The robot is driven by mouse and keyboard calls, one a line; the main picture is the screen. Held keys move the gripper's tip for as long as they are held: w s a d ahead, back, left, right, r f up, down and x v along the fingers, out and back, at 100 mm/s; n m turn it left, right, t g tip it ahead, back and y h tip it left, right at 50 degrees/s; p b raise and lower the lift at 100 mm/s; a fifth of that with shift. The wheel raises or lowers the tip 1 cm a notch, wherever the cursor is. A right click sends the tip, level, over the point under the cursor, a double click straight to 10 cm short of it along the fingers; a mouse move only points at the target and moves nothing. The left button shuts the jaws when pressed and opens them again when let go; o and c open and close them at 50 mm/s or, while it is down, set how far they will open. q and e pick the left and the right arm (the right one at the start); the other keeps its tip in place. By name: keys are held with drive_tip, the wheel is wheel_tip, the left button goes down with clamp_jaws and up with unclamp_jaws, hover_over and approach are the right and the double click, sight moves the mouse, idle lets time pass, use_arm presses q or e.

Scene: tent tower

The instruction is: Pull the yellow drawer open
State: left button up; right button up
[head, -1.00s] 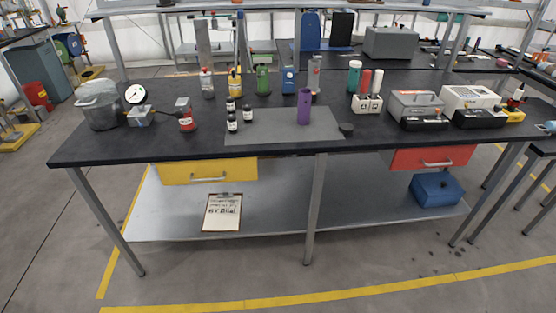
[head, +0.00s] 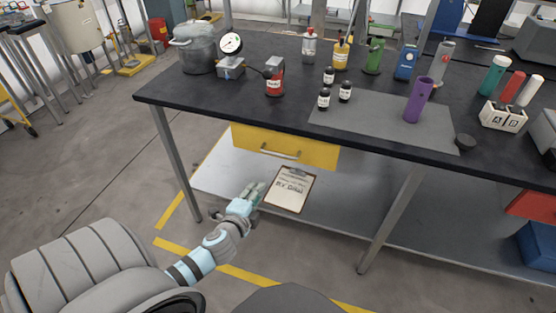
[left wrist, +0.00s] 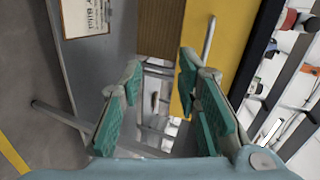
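The yellow drawer (head: 284,147) hangs under the left part of the black workbench, with a grey bar handle (head: 280,153) on its front. It looks shut. In the left wrist view the yellow front (left wrist: 234,40) is at the upper right, with the handle (left wrist: 209,40) standing out from it. My left gripper (head: 254,189) is below and in front of the drawer in the head view. Its green-padded fingers (left wrist: 158,88) are spread apart with nothing between them, and they are apart from the handle. My right gripper is not in view.
The black bench top (head: 250,100) carries a pot (head: 196,50), a gauge, bottles and a purple cylinder (head: 417,100). A clipboard (head: 292,190) lies on the lower shelf. A bench leg (head: 180,165) stands left of the drawer. A red drawer (head: 533,205) is at far right.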

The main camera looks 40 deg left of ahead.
use_arm(q)
drive_tip(key=m+t, duration=0.1)
drive_tip(key=t, duration=0.1)
approach(277, 154)
drive_tip(key=b+x, duration=0.1)
drive_tip(key=x, duration=0.4)
drive_tip(key=b+x, duration=0.1)
drive_tip(key=x, duration=0.4)
drive_tip(key=shift+w+a+f, duration=0.15)
drive_tip(key=shift+w+f, duration=0.05)
drive_tip(key=shift+f, duration=0.05)
drive_tip(key=shift+c, duration=0.2)
clamp_jaws()
